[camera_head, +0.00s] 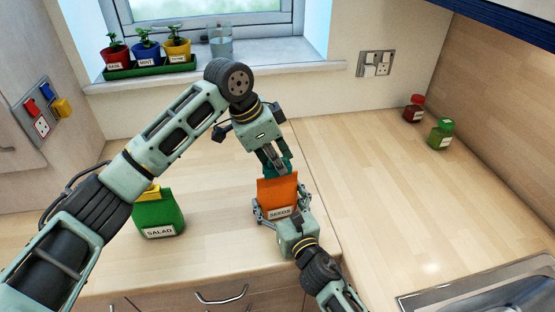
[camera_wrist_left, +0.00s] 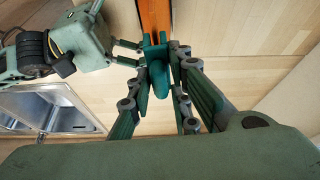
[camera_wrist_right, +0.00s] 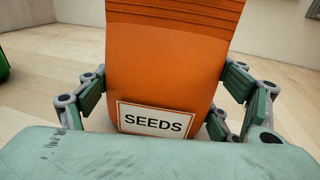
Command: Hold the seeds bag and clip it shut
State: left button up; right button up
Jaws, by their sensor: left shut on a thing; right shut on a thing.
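The orange seeds bag (camera_head: 279,188) stands upright on the worktop, its white SEEDS label facing my right gripper; the right wrist view shows its front (camera_wrist_right: 170,65). My right gripper (camera_head: 281,208) is shut on the bag's lower part, one finger on each side. My left gripper (camera_head: 274,164) is above the bag, shut on a teal clip (camera_wrist_left: 160,75). The clip is at the bag's top edge, which shows as an orange strip (camera_wrist_left: 155,18) in the left wrist view. I cannot tell whether the clip's jaws grip the bag.
A green salad bag (camera_head: 158,215) with a yellow clip (camera_head: 148,194) stands to the left. Red (camera_head: 414,108) and green (camera_head: 440,134) jars stand at the back right. A sink (camera_head: 480,292) is at the front right. The worktop between is clear.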

pick_arm(q)
jog(key=shift+f, duration=1.3)
dwell(1.9)
jog(key=o, duration=1)
jog(key=shift+o, duration=0.4)
jog(key=o, duration=0.4)
jog(key=shift+r, duration=3)
